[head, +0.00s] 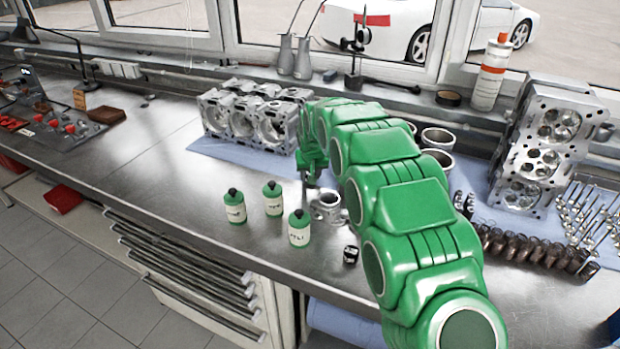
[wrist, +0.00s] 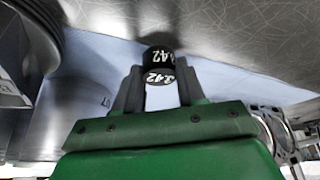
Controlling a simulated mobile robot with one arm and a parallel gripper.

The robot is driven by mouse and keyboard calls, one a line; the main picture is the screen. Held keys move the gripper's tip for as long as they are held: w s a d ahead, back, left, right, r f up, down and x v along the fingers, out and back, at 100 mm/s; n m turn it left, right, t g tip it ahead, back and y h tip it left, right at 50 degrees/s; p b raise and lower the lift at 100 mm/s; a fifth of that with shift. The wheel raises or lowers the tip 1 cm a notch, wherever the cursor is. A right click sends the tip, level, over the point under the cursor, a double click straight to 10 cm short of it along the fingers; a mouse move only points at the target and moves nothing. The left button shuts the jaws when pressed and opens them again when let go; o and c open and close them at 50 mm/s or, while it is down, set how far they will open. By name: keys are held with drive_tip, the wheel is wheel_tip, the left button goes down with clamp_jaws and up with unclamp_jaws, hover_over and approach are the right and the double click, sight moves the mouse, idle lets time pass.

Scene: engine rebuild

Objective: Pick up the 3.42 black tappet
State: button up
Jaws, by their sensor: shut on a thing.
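A black tappet (wrist: 158,60) marked 3.42 in white shows in the wrist view, between the fingertips of my gripper (wrist: 158,80). The fingers are shut on its sides, and a pale end face with the same number shows. In the head view my gripper (head: 308,184) points down over the bench, behind a grey metal part. The held tappet is hidden there, and I cannot tell whether it touches the bench. Another small black piece with white marks (head: 351,255) stands near the bench's front edge, to the right.
An engine block (head: 252,118) lies behind on blue cloth. Springs (head: 520,246) and a cylinder head (head: 540,150) are at right. The bench's left middle is clear.

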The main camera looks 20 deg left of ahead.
drive_tip(key=shift+r, duration=0.1)
wheel_tip(320, 180, up, 3)
drive_tip(key=shift+r, duration=0.15)
drive_tip(key=shift+s+d+r, duration=0.4)
drive_tip(key=shift+s+r, duration=0.2)
drive_tip(key=shift+r, duration=0.15)
drive_tip(key=s+d+r, duration=0.7)
drive_tip(key=s+r, duration=0.1)
drive_tip(key=s, duration=0.2)
drive_tip(key=shift+s, duration=0.2)
